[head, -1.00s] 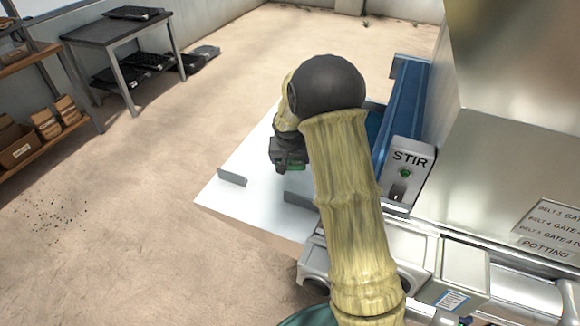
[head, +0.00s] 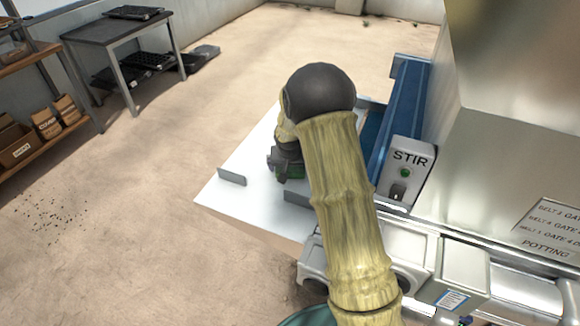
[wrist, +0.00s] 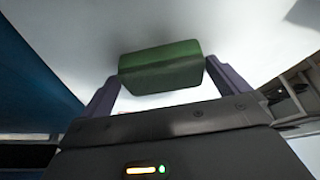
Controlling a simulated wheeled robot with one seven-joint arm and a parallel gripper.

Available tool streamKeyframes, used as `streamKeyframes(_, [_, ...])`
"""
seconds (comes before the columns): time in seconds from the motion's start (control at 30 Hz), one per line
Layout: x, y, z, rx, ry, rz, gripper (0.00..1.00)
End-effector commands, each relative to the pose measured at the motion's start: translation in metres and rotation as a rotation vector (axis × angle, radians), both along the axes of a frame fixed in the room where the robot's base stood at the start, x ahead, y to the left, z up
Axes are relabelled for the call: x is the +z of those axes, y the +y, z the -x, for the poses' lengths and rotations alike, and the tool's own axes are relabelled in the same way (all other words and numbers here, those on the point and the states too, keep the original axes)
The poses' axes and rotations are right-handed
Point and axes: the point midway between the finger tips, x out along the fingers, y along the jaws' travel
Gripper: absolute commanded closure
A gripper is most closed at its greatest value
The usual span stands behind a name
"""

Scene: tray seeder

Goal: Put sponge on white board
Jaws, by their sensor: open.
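The green sponge (wrist: 160,66) shows in the wrist view between the two fingers of my gripper (wrist: 161,78), with the white surface behind it. My gripper is open; the right finger is close beside the sponge, and a narrow gap shows on the left. In the head view the sponge (head: 294,173) is a small green patch under my gripper (head: 289,168), over the white board (head: 225,193). My arm hides part of the board. I cannot tell whether the sponge touches the board.
A blue trough (head: 402,105) and a STIR switch box (head: 409,168) stand to the right. A dark table (head: 110,32) and a shelf with boxes (head: 30,62) are at the left. The floor between is mostly clear.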

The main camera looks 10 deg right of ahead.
Motion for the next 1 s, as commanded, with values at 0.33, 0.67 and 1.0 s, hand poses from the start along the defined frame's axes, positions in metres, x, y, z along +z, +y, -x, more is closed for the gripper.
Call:
streamKeyframes(0.33, [0.041,0.008,0.015,0.006,-0.004,0.0,0.0])
streamKeyframes(0.67, [0.097,0.013,0.038,0.005,-0.003,-0.001,0.0])
streamKeyframes(1.0, [0.11,0.014,0.044,0.003,0.0,0.0,0.0])
